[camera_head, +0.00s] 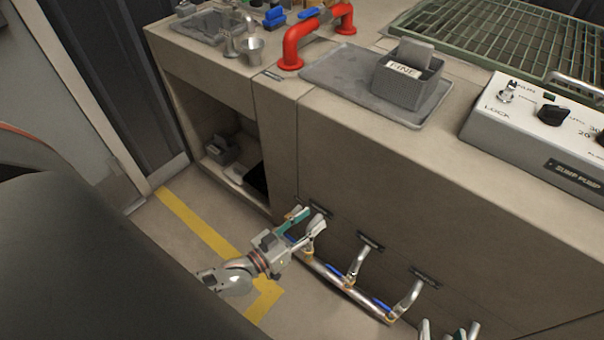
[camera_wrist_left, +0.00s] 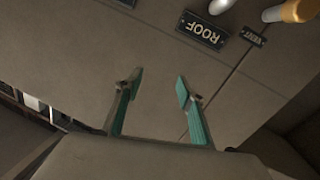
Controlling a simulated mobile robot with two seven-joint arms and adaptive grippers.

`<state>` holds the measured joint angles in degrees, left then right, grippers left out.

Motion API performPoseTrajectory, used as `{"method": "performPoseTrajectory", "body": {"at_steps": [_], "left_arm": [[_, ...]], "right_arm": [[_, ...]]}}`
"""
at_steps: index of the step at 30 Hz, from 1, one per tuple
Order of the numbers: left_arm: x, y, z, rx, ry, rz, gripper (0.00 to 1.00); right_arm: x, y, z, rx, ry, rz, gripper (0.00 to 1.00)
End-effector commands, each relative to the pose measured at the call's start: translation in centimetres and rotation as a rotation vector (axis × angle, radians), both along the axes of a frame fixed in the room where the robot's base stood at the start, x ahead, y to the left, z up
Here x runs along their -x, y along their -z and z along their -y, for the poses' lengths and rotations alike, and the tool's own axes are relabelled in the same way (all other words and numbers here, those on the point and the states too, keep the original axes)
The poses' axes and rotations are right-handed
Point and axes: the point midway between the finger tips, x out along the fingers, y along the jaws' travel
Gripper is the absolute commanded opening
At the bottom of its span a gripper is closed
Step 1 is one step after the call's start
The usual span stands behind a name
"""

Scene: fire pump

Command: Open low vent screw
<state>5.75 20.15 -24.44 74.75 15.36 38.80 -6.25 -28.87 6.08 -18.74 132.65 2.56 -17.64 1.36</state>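My left gripper (camera_head: 298,222) reaches low to the cabinet front, near the left end of a silver pipe (camera_head: 335,279). In the left wrist view the gripper (camera_wrist_left: 157,87) is open, with two teal-padded fingers apart and nothing between them. Beyond them is the bare panel. A small label (camera_wrist_left: 254,36), seemingly "VENT", sits right of a larger "ROOF" label (camera_wrist_left: 202,29). Above them, cut by the top edge, are a rounded silver part (camera_wrist_left: 221,5) and a silver-and-orange fitting (camera_wrist_left: 296,10). I cannot tell which part is the low vent screw.
Blue levers (camera_head: 381,304) and silver outlets (camera_head: 406,299) line the low pipe. An open cabinet recess (camera_head: 207,125) lies left, with yellow floor tape (camera_head: 197,222) before it. Above are a red pipe (camera_head: 292,46), a grey box (camera_head: 408,84) and a control box (camera_head: 540,115).

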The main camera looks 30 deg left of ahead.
Motion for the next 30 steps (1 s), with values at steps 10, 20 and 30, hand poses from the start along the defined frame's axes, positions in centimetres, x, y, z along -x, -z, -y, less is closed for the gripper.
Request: {"method": "performPoseTrajectory", "body": {"at_steps": [10, 20, 30], "left_arm": [[3.1, 16.3, -9.4, 0.088, -0.134, -0.033, 0.39], [1.8, 17.2, -12.2, 0.106, -0.178, 0.010, 0.39], [-3.2, 17.2, -11.7, 0.107, -0.177, 0.009, 0.39]], "right_arm": [[2.9, 7.5, -1.7, -0.129, 0.017, -0.146, 0.40], [2.7, 7.2, -2.0, -0.170, 0.028, -0.146, 0.40], [3.0, 7.5, -2.7, -0.232, 0.043, -0.163, 0.40]]}}
